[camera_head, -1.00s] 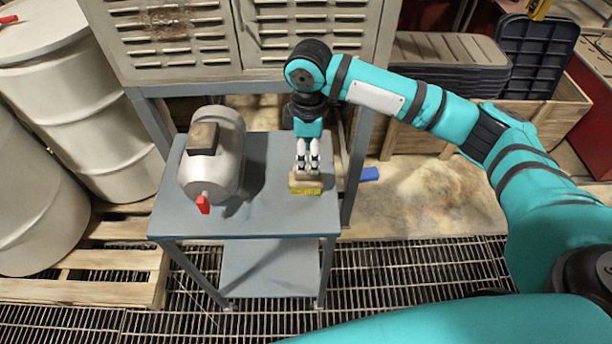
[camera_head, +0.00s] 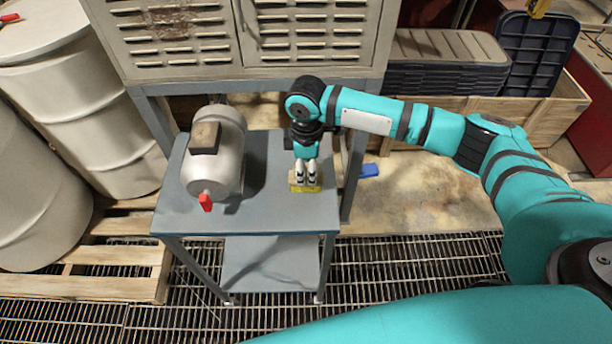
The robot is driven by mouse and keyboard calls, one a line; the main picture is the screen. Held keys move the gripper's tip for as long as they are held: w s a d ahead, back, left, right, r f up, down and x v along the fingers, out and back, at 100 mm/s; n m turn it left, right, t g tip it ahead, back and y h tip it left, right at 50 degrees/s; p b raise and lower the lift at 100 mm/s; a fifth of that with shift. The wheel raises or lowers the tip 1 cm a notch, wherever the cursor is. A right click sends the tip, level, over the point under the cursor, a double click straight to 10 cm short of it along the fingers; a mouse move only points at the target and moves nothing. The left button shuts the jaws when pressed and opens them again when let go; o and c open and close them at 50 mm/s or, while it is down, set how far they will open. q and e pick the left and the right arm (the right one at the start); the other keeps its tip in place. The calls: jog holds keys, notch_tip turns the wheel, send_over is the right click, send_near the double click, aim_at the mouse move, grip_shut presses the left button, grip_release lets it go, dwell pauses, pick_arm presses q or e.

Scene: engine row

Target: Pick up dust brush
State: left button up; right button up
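The dust brush (camera_head: 305,188) is a small block with a tan wooden top and a yellow lower part. It is at the right side of the grey metal table (camera_head: 250,222). My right gripper (camera_head: 306,182) points straight down at the brush, its two pale fingertips at the brush and hiding part of its top. A narrow gap shows between the fingers, but whether they are closed on the brush is too small to tell. The brush seems to rest on the tabletop. My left gripper is not in view.
A grey motor (camera_head: 222,160) with a red tip stands on the table's left half. A louvred cabinet (camera_head: 240,65) rises behind the table. Drums (camera_head: 85,100) and a pallet (camera_head: 90,285) are at left. A blue object (camera_head: 369,170) lies on the floor at right.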

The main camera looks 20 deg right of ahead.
grip_shut()
jog(key=shift+r, duration=0.15)
jog(key=shift+w+r+b, duration=0.1)
jog(key=shift+r+b, duration=0.25)
jog(key=shift+r, duration=0.3)
jog(key=shift+s+a+r+b, duration=0.1)
jog(key=shift+r+b, duration=0.1)
jog(key=shift+r, duration=0.3)
jog(key=shift+s+a+r+b, duration=0.1)
jog(key=shift+r+b, duration=0.1)
jog(key=shift+r, duration=0.25)
jog(key=s+a+b, duration=0.1)
jog(key=s+a, duration=0.3)
jog(key=s, duration=0.2)
jog(key=s+a+r+b, duration=0.1)
jog(key=s+a, duration=0.2)
jog(key=s, duration=0.4)
jog(key=shift+s+a+r, duration=0.3)
jog(key=shift+a, duration=0.05)
